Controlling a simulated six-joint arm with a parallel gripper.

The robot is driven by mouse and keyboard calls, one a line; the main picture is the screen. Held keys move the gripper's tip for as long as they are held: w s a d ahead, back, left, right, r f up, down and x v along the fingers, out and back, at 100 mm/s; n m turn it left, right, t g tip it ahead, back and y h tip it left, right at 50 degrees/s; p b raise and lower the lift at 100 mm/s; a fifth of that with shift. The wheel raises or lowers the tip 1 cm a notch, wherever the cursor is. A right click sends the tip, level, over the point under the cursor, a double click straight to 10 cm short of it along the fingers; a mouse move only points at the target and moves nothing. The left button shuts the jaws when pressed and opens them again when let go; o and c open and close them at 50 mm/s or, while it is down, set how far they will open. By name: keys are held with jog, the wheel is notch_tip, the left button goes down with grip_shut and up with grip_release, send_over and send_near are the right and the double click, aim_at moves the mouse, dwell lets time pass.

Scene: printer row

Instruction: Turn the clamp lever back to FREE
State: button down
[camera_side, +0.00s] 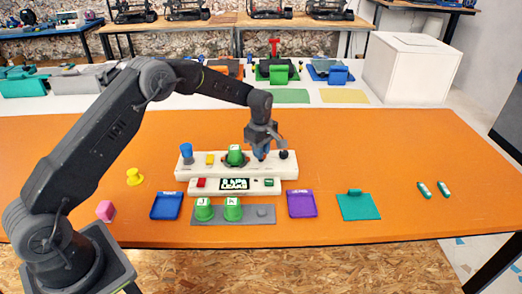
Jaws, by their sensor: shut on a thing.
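A white station block (217,173) stands on the orange table, with a green lettered cap (235,155) seated in a dark clamp holder at its middle. My gripper (262,156) points down over the block just right of the cap. It is shut on what appears to be the clamp lever, which is mostly hidden by the fingers. A black knob (283,154) stands on the block right of my gripper. The FREE marking cannot be read from here.
A blue post (186,150) and a yellow block (210,159) stand on the station's left. In front are a small display panel (234,184), a grey tray (263,220) with two green caps, and blue (166,206), purple (301,204) and teal (358,206) trays. The table's right side is mostly clear.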

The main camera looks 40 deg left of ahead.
dwell(0.5)
jog(key=c, duration=1.1)
grip_release()
notch_tip(320, 180, up, 14)
jog(key=shift+f, duration=0.1)
jog(key=s+d+r+m+t, duration=0.35)
jog(key=s+r+m, duration=0.45)
jog(key=s+r, duration=0.6)
jog(key=s+d+f+m, duration=0.1)
jog(key=s+m, duration=0.2)
jog(key=s, duration=0.4)
jog(key=s+d+f+m+t, duration=0.1)
jog(key=s+f+m, duration=0.1)
jog(key=s, duration=0.5)
jog(key=s+d+f+m+t, duration=0.1)
jog(key=s+m, duration=0.3)
jog(key=s, duration=0.4)
jog(key=shift+s+d+f+m, duration=0.1)
jog(key=shift+f+m, duration=0.05)
jog(key=shift+m, duration=0.25)
